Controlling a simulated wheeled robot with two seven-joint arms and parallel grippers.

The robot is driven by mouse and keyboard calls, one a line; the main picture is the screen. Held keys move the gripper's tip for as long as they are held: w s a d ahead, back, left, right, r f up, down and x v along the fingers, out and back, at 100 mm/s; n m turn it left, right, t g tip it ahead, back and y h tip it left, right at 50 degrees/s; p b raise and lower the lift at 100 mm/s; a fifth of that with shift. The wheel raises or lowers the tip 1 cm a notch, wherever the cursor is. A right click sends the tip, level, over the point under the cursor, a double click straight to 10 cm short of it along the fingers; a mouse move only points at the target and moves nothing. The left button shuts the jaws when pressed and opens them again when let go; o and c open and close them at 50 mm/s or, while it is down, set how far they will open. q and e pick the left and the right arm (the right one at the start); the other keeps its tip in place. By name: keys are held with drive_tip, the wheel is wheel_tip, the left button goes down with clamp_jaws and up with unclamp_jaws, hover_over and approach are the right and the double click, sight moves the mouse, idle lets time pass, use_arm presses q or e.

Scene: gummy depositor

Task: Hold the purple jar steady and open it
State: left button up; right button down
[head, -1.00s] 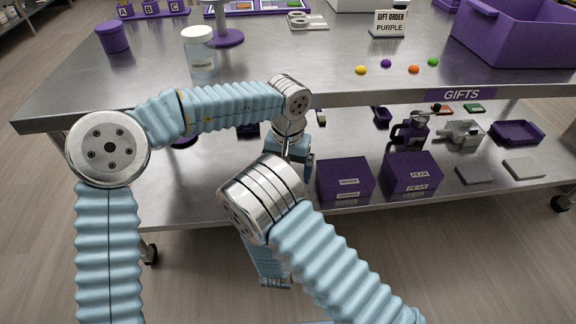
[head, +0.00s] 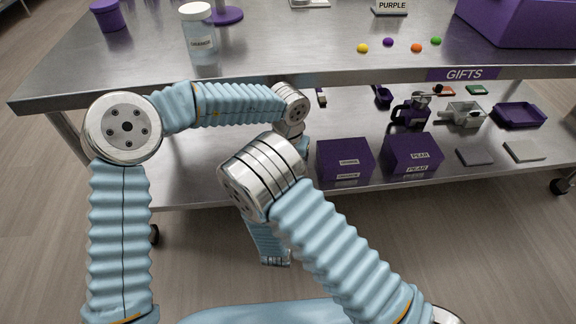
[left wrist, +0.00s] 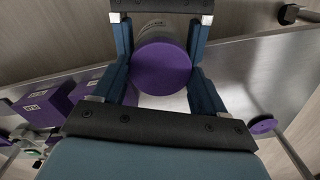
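The purple jar, a pale grey body with a round purple lid (left wrist: 160,69), shows in the left wrist view with its lid facing the camera. It is clear of any surface, between two facing pairs of fingers. My left gripper (left wrist: 162,82) comes from the bottom of that view, its fingers flanking the lid; whether they touch it is unclear. My right gripper (left wrist: 160,45) comes from the top, its fingers on both sides of the jar and seemingly closed on its body. In the head view my arms hide the jar and both fingertips.
A white-lidded jar (head: 198,38) and a purple canister (head: 108,15) stand on the metal table (head: 290,55). Gummies, a PURPLE sign (head: 391,7) and a purple bin (head: 520,25) are to the right. Purple boxes (head: 410,157) sit on the lower shelf.

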use_arm(q)
drive_tip(key=c, duration=0.4)
drive_tip(key=shift+o, duration=0.2)
drive_tip(key=n, duration=0.6)
drive_tip(key=shift+n, duration=0.4)
drive_tip(key=n, duration=1.4)
drive_tip(key=shift+r, duration=0.1)
drive_tip(key=n, duration=1.4)
drive_tip(key=shift+n, duration=0.4)
drive_tip(key=n, duration=0.6)
drive_tip(key=shift+s, duration=0.1)
drive_tip(key=n, duration=0.5)
drive_tip(key=shift+n, duration=0.4)
drive_tip(key=n, duration=0.5)
drive_tip(key=shift+n, duration=0.3)
drive_tip(key=shift+r, duration=0.2)
